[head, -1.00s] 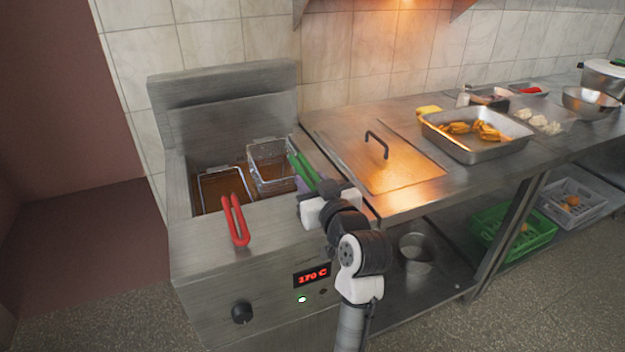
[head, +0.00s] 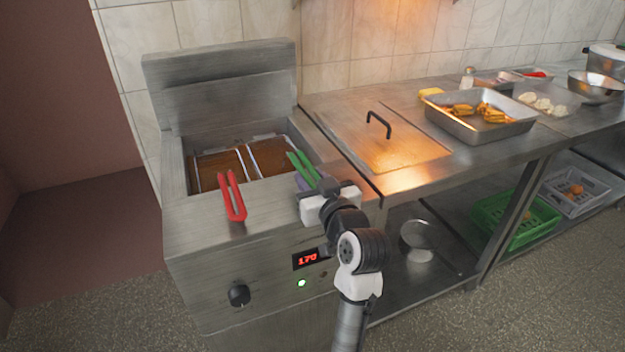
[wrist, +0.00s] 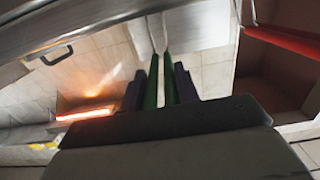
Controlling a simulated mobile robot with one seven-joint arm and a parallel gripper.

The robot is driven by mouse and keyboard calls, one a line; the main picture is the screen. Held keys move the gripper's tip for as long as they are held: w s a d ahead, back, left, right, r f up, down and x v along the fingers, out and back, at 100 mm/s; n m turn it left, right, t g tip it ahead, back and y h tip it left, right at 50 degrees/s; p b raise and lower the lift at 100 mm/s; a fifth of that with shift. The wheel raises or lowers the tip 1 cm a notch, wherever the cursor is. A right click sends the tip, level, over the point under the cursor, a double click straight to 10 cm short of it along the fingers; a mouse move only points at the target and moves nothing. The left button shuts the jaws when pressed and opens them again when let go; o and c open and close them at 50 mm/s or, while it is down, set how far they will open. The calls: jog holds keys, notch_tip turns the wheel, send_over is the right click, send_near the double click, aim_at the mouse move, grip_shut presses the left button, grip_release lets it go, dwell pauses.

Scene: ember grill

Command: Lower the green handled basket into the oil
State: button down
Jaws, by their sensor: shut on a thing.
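The green handle (head: 302,168) of one basket shows at the right side of the fryer in the head view. My gripper (head: 305,183) is shut on it. In the wrist view the green handle (wrist: 160,85) lies between my dark fingers. The basket (head: 268,155) sits low in the right part of the fryer well, its wire mostly under the brown oil, with only its upper rim showing. The oil (head: 218,168) fills the well. The other basket, with a red handle (head: 231,197), sits in the left part of the well.
The fryer's lit display (head: 307,259) is on its front. To the right is a steel counter with a black-handled lid (head: 378,125) and a metal tray (head: 480,120) of yellow food. A green crate (head: 515,218) is on the lower shelf.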

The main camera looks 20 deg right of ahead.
jog(key=shift+f, duration=0.1)
jog(key=shift+f+b, duration=0.35)
jog(key=shift+b, duration=0.1)
jog(key=shift+f, duration=0.2)
jog(key=c, duration=0.9)
grip_release()
jog(key=shift+c, duration=0.2)
jog(key=shift+f, duration=0.1)
jog(key=s+r+p, duration=0.1)
jog(key=s+p, duration=0.6)
jog(key=s, duration=0.6)
jog(key=shift+s+d+p, duration=0.2)
jog(key=shift+s+p, duration=0.15)
jog(key=shift+s, duration=0.05)
